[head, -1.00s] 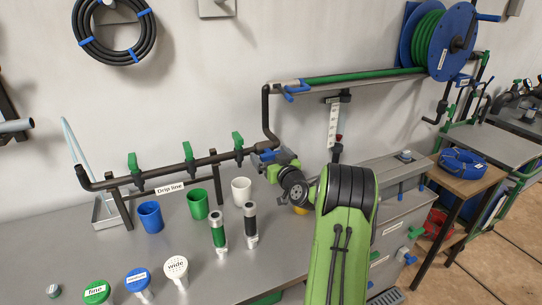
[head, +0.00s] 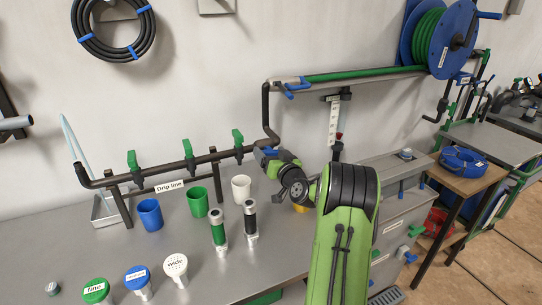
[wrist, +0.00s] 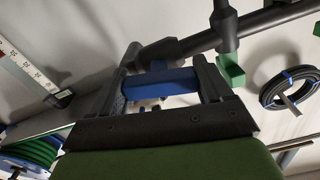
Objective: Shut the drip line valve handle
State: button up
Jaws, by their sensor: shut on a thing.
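The drip line is a dark pipe (head: 160,172) on posts above the bench, with a "Drip line" label (head: 170,187). A blue valve handle (wrist: 160,82) shows in the wrist view between the two dark fingers of my gripper (wrist: 163,72). The fingers are shut on it, one on each side. Behind it runs a dark pipe. In the head view my gripper (head: 266,153) is at the right end of the drip line, below the bend of the riser pipe (head: 267,115). There the handle is mostly hidden by my wrist.
Several green valve handles (head: 133,160) stand upright along the pipe. Blue (head: 150,215), green (head: 197,203) and white (head: 241,188) cups stand on the bench below. Two cylinders and round labelled heads (head: 176,265) are in front. A hose reel (head: 445,40) is at upper right.

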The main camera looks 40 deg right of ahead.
jog(key=m, duration=0.4)
jog(key=shift+m, duration=0.3)
jog(key=m, duration=0.3)
jog(key=shift+m+p, duration=0.4)
jog(key=m+p, duration=0.2)
jog(key=m, duration=0.2)
jog(key=shift+m+p, duration=0.8)
jog(key=shift+m, duration=0.9)
jog(key=shift+f, duration=0.1)
jog(key=shift+m, duration=0.3)
jog(key=o, duration=1)
jog(key=shift+c, duration=0.2)
jog(key=shift+s, duration=0.1)
